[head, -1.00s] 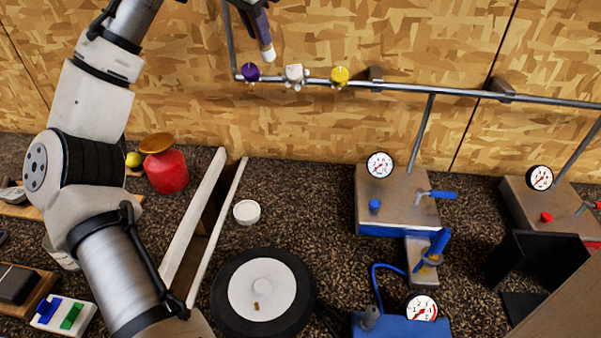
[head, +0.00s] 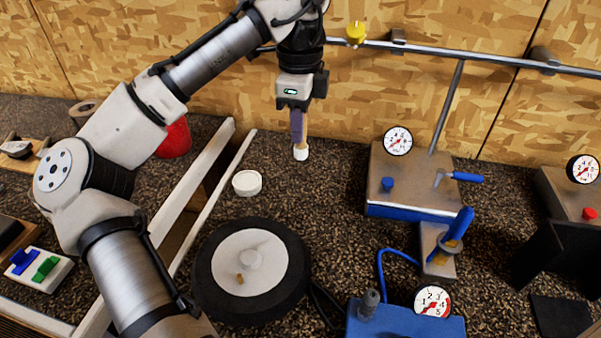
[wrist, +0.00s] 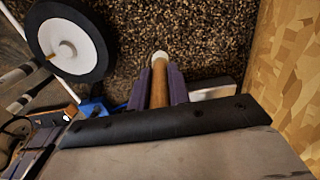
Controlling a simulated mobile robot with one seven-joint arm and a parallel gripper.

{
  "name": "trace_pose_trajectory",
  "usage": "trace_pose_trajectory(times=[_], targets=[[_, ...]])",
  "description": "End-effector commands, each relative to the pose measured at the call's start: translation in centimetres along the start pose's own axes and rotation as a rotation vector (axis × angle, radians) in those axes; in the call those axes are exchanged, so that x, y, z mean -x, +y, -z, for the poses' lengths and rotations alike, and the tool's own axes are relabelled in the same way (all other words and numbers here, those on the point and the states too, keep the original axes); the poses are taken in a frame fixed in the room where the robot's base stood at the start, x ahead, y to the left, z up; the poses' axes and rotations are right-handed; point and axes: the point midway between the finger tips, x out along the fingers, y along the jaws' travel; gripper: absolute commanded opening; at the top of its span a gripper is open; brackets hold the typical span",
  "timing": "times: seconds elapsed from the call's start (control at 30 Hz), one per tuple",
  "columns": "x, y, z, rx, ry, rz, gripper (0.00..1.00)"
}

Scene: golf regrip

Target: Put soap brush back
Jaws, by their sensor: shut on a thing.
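My gripper (head: 298,138) points down, with two purple fingers, above the dark speckled counter near the wall. It is shut on the soap brush, a tan handle (wrist: 159,88) with a white tip; the white tip (head: 300,153) shows below the fingers in the head view. The wrist view shows the handle between both fingers (wrist: 159,80), the tip pointing away from the palm. The upper part of the brush is hidden by the gripper. A small white round pot (head: 247,184) stands on the counter, left of and nearer than the brush tip.
A black disc with a white centre (head: 251,264) lies in front of the pot. A white-edged trough (head: 200,185) is at left. A blue-based gauge station (head: 412,190) stands at right. A pipe (head: 480,60) runs along the wall. Counter between pot and station is clear.

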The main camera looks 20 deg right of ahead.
Motion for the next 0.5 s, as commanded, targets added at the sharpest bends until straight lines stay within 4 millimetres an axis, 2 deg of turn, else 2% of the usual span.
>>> trace_pose_trajectory(times=[0.03,0.2,0.5], targets=[[-1.5,0.0,0.1,-0.002,0.004,-0.004,0.00],[-5.0,0.0,0.0,0.000,0.000,-0.002,0.00],[-8.0,0.0,0.0,0.002,-0.001,-0.001,0.00]])
